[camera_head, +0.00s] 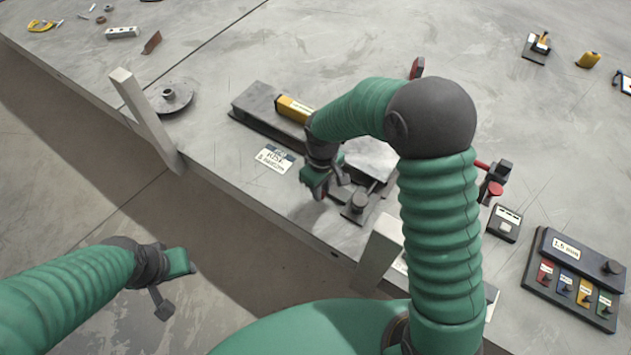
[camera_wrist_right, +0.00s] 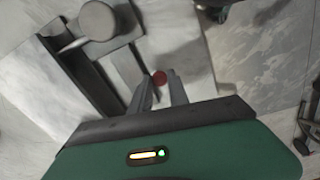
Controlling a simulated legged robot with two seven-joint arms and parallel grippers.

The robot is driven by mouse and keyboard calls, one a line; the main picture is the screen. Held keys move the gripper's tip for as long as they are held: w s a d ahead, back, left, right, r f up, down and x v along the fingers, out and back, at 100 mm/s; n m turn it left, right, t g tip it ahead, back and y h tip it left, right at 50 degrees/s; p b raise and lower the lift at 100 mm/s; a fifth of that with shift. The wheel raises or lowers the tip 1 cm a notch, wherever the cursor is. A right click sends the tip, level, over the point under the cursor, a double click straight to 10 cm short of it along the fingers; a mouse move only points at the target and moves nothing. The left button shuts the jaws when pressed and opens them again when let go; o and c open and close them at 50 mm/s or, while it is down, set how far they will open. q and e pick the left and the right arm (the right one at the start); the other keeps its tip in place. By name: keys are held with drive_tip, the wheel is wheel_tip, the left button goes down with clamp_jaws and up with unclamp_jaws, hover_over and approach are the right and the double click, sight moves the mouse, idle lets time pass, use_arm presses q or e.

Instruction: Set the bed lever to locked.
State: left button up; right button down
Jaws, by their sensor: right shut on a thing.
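My right gripper (camera_head: 330,190) is at the front edge of the grey bench, beside a metal fixture with a round dark knob (camera_head: 359,202). In the right wrist view its two fingers (camera_wrist_right: 161,90) are shut on a small red knob (camera_wrist_right: 160,77), which I take to be the end of the bed lever. The lever's shaft and its lock position are hidden by the gripper. The fixture's knob (camera_wrist_right: 97,20) also shows at the upper left there. My left gripper (camera_head: 176,286) is empty, with its fingers apart, in front of the bench over the floor.
A dark block with a yellow part (camera_head: 293,108) and a label card (camera_head: 275,159) lie left of the fixture. Pale posts (camera_head: 145,120) rise at the bench's front edge. A panel with coloured tags (camera_head: 575,278) stands at right. The back of the bench is mostly clear.

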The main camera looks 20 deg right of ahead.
drive_tip(key=n+p, duration=0.1)
drive_tip(key=d+n+p, duration=0.2)
drive_tip(key=shift+s+r+n, duration=0.1)
drive_tip(key=shift+r+n, duration=0.15)
drive_tip(key=shift+n, duration=0.05)
drive_tip(key=shift+d+f+n+p, duration=0.1)
drive_tip(key=shift+d+n+p, duration=0.3)
drive_tip(key=shift+n+p, duration=0.25)
drive_tip(key=shift+d+f+n+p, duration=0.1)
drive_tip(key=shift+d+n+p, duration=0.3)
drive_tip(key=shift+n, duration=0.45)
drive_tip(key=c, duration=1.3)
unclamp_jaws()
drive_tip(key=shift+o, duration=0.2)
wheel_tip(320, 180, up, 17)
drive_tip(key=shift+p, duration=0.4)
drive_tip(key=shift+f, duration=0.15)
